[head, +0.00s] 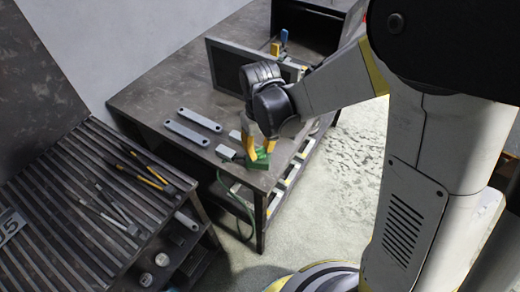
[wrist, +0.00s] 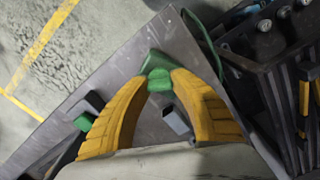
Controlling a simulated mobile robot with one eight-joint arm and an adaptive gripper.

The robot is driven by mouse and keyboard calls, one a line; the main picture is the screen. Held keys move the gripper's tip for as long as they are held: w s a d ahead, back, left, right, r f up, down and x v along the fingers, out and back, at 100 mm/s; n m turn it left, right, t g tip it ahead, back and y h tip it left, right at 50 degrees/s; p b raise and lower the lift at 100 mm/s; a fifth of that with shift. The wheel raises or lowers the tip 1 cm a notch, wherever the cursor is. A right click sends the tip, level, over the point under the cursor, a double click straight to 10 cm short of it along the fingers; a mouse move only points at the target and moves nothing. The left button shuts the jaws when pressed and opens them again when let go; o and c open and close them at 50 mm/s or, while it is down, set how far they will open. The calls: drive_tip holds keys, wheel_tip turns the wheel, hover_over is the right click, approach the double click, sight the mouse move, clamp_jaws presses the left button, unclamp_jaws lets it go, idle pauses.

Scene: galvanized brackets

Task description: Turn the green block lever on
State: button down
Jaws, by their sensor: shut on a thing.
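The green block (head: 262,165) sits at the near corner of the dark metal table in the head view. In the wrist view the green block (wrist: 156,62) is at the table corner, with a rounded green lever part (wrist: 159,84) on the near side of it. My gripper (head: 260,150) reaches down over the block. Its yellow fingers (wrist: 161,82) are closed in on the lever part, one on each side. The fingers hide part of the lever, so I cannot tell its exact angle.
Grey flat bars (head: 199,120) and a small grey piece (head: 226,153) lie on the table (head: 150,100). A framed dark panel (head: 225,68) stands behind. A green cable (head: 238,202) hangs off the edge. A slatted bench (head: 60,190) with several tools is at left.

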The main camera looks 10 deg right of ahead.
sight(260, 149)
drive_tip(key=m, duration=0.4)
drive_tip(key=shift+m, duration=1.8)
drive_tip(key=c, duration=1.1)
unclamp_jaws()
drive_tip(key=shift+o, duration=0.2)
wheel_tip(260, 149, up, 12)
